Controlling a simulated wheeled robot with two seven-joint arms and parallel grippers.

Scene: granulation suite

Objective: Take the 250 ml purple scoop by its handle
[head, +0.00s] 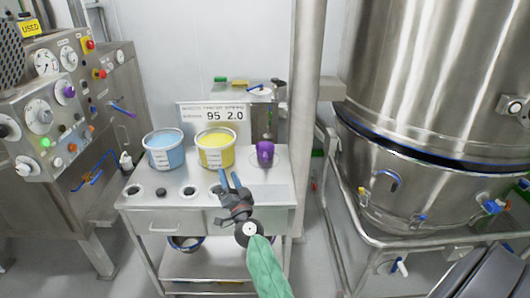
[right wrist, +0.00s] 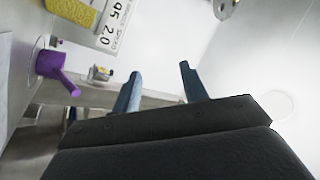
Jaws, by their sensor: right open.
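The purple scoop (head: 265,152) stands on the right part of the steel cart top, beside the yellow tub. In the right wrist view the purple scoop (right wrist: 52,66) is at the left, with its handle (right wrist: 70,86) sticking out from the cup. My right gripper (head: 229,181) is open and empty, over the front of the cart, to the left of and nearer than the scoop. In the right wrist view its two blue fingers (right wrist: 160,88) are apart with nothing between them. The scoop's volume marking is too small to read. My left gripper is not in view.
A blue tub (head: 164,150) and a yellow tub (head: 215,150) stand on the cart top (head: 275,190), left of the scoop. A display sign (head: 214,114) stands behind them. A steel post (head: 302,100) rises right of the cart, and a large steel vessel (head: 430,80) fills the right.

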